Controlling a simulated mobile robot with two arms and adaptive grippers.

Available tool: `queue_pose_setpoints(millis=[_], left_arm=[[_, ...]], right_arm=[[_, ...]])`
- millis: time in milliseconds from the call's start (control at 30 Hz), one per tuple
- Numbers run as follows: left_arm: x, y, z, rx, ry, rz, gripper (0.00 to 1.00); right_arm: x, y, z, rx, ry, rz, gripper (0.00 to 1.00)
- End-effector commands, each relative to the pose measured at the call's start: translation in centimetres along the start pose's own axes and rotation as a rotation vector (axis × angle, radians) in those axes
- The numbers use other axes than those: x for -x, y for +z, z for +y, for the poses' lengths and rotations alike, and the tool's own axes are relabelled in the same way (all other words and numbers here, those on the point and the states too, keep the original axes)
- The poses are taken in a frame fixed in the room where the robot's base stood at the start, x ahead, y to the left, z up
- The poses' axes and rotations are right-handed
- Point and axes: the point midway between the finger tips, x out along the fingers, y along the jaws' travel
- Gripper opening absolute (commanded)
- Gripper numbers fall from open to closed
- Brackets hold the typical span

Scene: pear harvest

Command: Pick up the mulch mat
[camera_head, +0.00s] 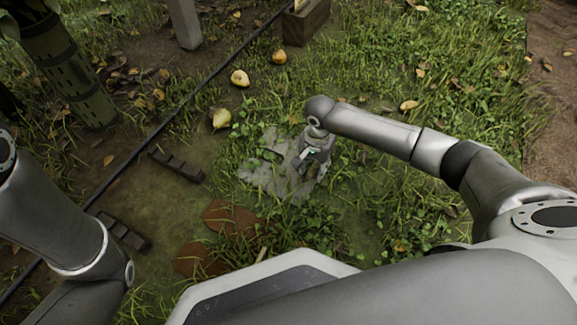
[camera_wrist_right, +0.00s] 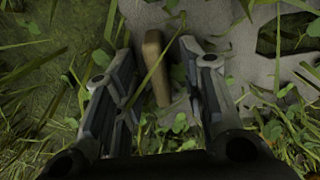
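A flat grey piece (camera_head: 262,178) with an irregular outline lies on the ground in the head view, partly covered by grass and leaves; it seems to be the mulch mat. It also shows as a grey surface with dark cut-outs in the right wrist view (camera_wrist_right: 240,65). My right gripper (camera_head: 306,178) points down at its right edge. In the wrist view the right gripper's fingers (camera_wrist_right: 160,75) are apart, with a small tan, stick-like piece (camera_wrist_right: 155,62) between them and gaps visible on both sides. Grass hides parts of the fingers. My left gripper is out of view.
Reddish-brown flat tiles (camera_head: 232,216) lie nearer to me, and dark slotted strips (camera_head: 176,165) lie to the left. A black hose (camera_head: 150,138) runs diagonally. Yellow pears (camera_head: 221,119) lie beyond the grey piece. A green slatted container (camera_head: 68,70) stands far left.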

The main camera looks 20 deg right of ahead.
Motion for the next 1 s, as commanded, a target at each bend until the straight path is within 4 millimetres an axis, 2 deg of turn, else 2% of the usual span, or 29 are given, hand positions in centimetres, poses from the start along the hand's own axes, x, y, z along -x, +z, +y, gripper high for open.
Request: queue_pose_setpoints(millis=[67, 300, 367, 767, 1000], left_arm=[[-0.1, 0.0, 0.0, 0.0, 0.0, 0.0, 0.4], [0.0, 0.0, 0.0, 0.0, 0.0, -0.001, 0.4], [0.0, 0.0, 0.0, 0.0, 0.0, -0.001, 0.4], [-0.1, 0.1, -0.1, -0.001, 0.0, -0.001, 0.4], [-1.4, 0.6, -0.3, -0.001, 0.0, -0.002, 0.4]], right_arm=[[0.1, 0.0, 0.0, 0.0, 0.0, 0.0, 0.36], [0.0, 0.0, 0.0, 0.0, 0.0, -0.001, 0.05], [0.0, 0.0, 0.0, 0.0, 0.0, -0.001, 0.0], [0.2, 0.0, -0.1, 0.0, -0.001, 0.0, 0.0], [2.1, 0.0, -0.1, 0.001, -0.002, 0.0, 0.0]])
